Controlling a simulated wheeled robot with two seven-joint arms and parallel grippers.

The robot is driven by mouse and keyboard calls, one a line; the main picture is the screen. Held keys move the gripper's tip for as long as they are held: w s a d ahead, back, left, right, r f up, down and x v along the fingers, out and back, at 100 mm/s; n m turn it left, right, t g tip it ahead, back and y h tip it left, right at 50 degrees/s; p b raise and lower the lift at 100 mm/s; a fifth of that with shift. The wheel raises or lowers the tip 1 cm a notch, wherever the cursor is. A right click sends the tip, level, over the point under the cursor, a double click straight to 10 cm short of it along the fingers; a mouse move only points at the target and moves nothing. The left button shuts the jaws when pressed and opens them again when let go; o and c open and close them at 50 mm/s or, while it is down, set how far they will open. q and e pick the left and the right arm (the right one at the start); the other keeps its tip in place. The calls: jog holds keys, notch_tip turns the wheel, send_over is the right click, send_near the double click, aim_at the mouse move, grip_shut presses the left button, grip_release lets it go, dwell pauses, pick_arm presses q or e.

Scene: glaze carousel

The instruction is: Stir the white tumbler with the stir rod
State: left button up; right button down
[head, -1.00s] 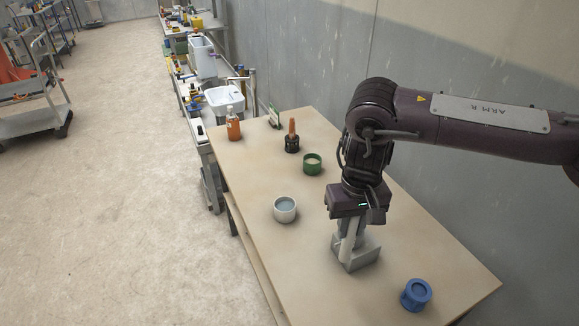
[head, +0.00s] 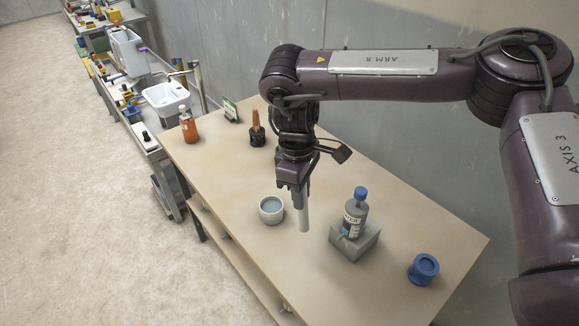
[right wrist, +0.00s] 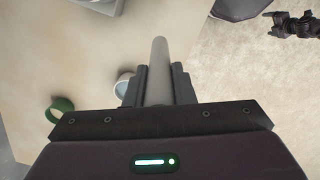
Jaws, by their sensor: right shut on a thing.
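The white tumbler (head: 264,218) stands upright on the table with pale blue liquid in it. It also shows partly in the right wrist view (right wrist: 123,86), beside the finger. My right gripper (head: 300,190) is shut on the pale grey stir rod (head: 304,218), which hangs down nearly upright. In the right wrist view the rod (right wrist: 158,62) sits between the two fingers. In the head view the rod's lower end is just right of the tumbler, outside it. What looks like my left gripper (right wrist: 283,23) is small and dark at the top right of the right wrist view.
A grey block (head: 352,245) bearing a blue-capped bottle (head: 354,213) stands right of the rod. A blue container (head: 423,269) is near the right edge. An orange bottle (head: 188,126) and dark holder (head: 257,139) stand farther back. A green cup (right wrist: 62,108) shows at left in the wrist view.

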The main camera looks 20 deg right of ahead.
jog(key=n, duration=0.2)
jog(key=w+n, duration=0.1)
jog(key=n, duration=0.1)
jog(key=shift+a+h, duration=0.25)
jog(key=shift+h, duration=0.15)
jog(key=w+d+f+n+t+y+b, duration=0.1)
jog(key=w+f+n+t+y, duration=0.3)
jog(key=n, duration=1.4)
jog(key=w+d+n+t+y+b, duration=0.15)
jog(key=w+n, duration=0.55)
jog(key=n, duration=1.1)
pick_arm(q)
notch_tip(320, 180, down, 10)
jog(key=b, duration=0.7)
jog(key=shift+s+d, duration=0.15)
jog(key=shift+s, duration=0.2)
pick_arm(e)
notch_tip(320, 180, down, 10)
jog(key=a, duration=0.1)
jog(key=shift+w+g+y, duration=0.3)
jog(key=shift+g+y, duration=0.05)
jog(key=shift+f, duration=0.1)
